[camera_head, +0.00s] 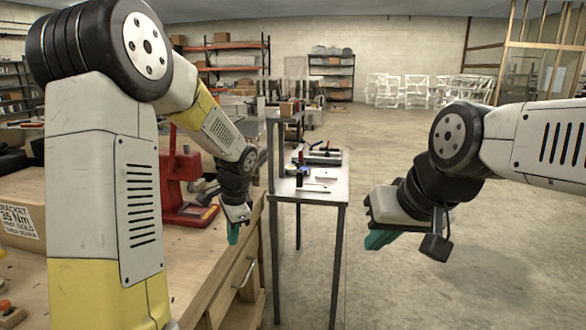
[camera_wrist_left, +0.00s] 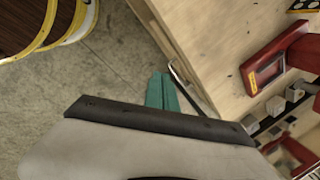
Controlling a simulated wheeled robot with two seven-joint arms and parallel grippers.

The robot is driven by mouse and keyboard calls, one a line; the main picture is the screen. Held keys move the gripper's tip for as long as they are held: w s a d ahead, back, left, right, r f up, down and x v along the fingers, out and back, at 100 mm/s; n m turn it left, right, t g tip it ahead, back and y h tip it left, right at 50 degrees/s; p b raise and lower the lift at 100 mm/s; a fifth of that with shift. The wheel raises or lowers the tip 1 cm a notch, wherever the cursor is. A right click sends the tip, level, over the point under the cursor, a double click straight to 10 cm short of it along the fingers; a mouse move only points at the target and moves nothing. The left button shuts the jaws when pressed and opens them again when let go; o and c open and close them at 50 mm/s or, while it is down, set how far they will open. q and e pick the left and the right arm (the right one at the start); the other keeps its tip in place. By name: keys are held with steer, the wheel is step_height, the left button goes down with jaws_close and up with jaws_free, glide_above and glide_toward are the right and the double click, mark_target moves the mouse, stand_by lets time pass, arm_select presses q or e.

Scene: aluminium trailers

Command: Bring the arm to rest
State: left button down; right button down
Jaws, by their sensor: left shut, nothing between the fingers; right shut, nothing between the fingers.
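My left gripper (camera_head: 233,233) hangs from the left arm in the head view, by the right edge of the wooden workbench. Its teal fingers point down and are shut and empty. They also show close together in the left wrist view (camera_wrist_left: 162,92), in front of the bench side and the concrete floor. My right gripper (camera_head: 380,239) is held out over open floor at the right of the head view. Its teal fingers are together with nothing visible in them. The left upper arm hides part of the bench.
The wooden workbench (camera_head: 190,262) carries a red press (camera_head: 180,180) and a cardboard box with printed text (camera_head: 20,226). A narrow metal table (camera_head: 322,190) with tools stands beyond the left gripper. Shelves (camera_head: 331,75) line the back wall. The floor at right is clear.

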arm_select(q)
steer(key=s+d+r+n+t+h, duration=0.1)
steer(key=s+r+n, duration=0.4)
steer(key=s, duration=0.6)
steer(key=s+d+r+n+t+h, duration=0.1)
steer(key=s+r+n+t+h, duration=0.2)
steer(key=s+r+n, duration=0.3)
steer(key=s+r, duration=0.4)
steer(key=s, duration=0.1)
steer(key=shift+s+n, duration=0.3)
steer(key=shift+s, duration=0.1)
